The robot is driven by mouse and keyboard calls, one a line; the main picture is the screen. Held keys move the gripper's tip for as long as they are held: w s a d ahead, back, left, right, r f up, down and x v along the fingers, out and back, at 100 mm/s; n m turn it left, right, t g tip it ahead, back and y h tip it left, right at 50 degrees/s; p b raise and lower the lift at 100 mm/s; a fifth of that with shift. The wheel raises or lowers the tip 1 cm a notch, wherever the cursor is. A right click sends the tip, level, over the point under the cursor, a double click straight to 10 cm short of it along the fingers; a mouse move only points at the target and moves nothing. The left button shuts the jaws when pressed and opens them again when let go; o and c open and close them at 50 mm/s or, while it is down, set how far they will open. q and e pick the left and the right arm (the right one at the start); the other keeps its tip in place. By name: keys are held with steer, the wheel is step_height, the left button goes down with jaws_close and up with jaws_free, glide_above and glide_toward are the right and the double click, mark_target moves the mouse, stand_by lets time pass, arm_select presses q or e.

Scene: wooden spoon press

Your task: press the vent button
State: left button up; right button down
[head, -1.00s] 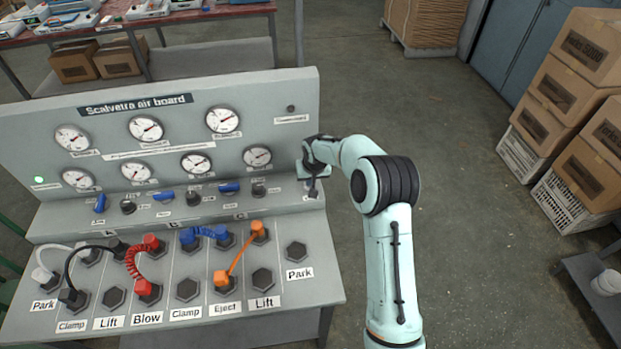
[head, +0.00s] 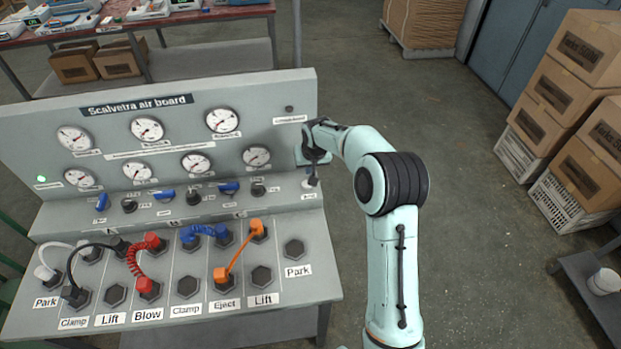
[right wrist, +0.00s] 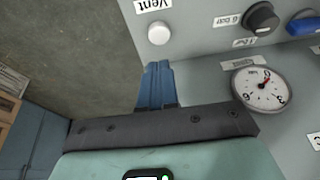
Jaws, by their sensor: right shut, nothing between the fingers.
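The vent button (right wrist: 158,33) is a round white button on the grey panel, beside a label reading "Vent" (right wrist: 152,5) in the right wrist view. In the head view the button (head: 307,184) is at the right end of the board's ledge, partly hidden by my right gripper. My right gripper (head: 312,182) is shut and empty, with its fingertips close to the button in the picture. In the right wrist view its blue fingers (right wrist: 158,66) are together, and the button shows clear beyond their tips. I cannot tell the exact gap. My left gripper is not in view.
The air board (head: 270,90) carries several gauges, small valve knobs and hexagonal ports with coloured hoses. A black knob (right wrist: 262,18) and a gauge (right wrist: 262,88) are near the button. Cardboard boxes (head: 560,90) stand at right.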

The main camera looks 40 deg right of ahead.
steer(key=v, duration=0.6)
steer(key=shift+s+r, duration=0.25)
steer(key=shift+s+f, duration=0.1)
